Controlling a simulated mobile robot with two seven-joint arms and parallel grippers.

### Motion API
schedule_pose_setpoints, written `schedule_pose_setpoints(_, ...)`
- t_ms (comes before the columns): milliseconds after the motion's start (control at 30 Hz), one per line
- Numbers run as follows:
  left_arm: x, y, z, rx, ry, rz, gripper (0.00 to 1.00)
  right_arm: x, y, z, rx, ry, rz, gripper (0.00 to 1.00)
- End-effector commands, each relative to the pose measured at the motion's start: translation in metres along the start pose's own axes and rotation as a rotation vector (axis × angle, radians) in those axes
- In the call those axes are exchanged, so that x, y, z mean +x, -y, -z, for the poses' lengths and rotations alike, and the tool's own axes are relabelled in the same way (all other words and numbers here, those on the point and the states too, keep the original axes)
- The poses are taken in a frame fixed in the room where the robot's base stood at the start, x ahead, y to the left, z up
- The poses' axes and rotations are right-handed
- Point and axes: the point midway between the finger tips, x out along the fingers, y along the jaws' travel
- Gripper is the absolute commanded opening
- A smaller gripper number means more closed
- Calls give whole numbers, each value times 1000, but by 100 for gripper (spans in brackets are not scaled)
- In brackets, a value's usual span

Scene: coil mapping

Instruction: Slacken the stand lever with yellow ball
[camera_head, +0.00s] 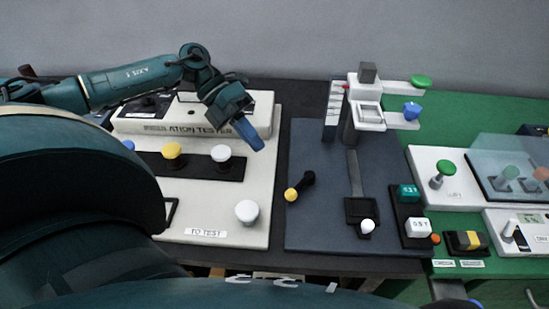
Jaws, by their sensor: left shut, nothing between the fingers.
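The stand lever with the yellow ball (291,194) lies on the dark grey stand base (320,226). Its short black arm runs up and right from the ball to a black pivot (308,178). My left gripper (256,143) is shut and empty. It hangs over the right part of the white station, up and left of the yellow ball and apart from it. My right gripper is not in view.
The stand's upright (350,122) carries arms with a green knob (421,81) and a blue knob (411,110). The white station (210,215) has a yellow knob (172,151) and white knobs (247,211). A white ball (367,226) sits at the stand's front.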

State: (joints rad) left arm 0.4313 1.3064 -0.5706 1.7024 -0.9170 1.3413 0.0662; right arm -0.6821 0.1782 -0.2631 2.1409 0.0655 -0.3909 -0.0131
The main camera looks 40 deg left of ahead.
Motion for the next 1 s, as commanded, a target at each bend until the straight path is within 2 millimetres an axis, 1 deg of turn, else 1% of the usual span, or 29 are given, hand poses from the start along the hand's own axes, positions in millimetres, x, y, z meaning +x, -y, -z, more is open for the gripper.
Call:
schedule_pose_setpoints(167, 26, 2, 1, 2, -4, 4, 0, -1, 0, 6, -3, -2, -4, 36)
schedule_pose_setpoints(400, 69, 2, 1, 1, -4, 4, 0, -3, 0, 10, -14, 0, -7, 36)
schedule_pose_setpoints(533, 86, 1, 1, 0, -3, 3, 0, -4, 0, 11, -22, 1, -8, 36)
schedule_pose_setpoints(700, 95, 0, 0, 0, -1, 1, 0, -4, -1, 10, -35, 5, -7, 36)
schedule_pose_setpoints(1000, 96, 0, 0, 0, -1, 0, 0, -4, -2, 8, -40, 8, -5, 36)
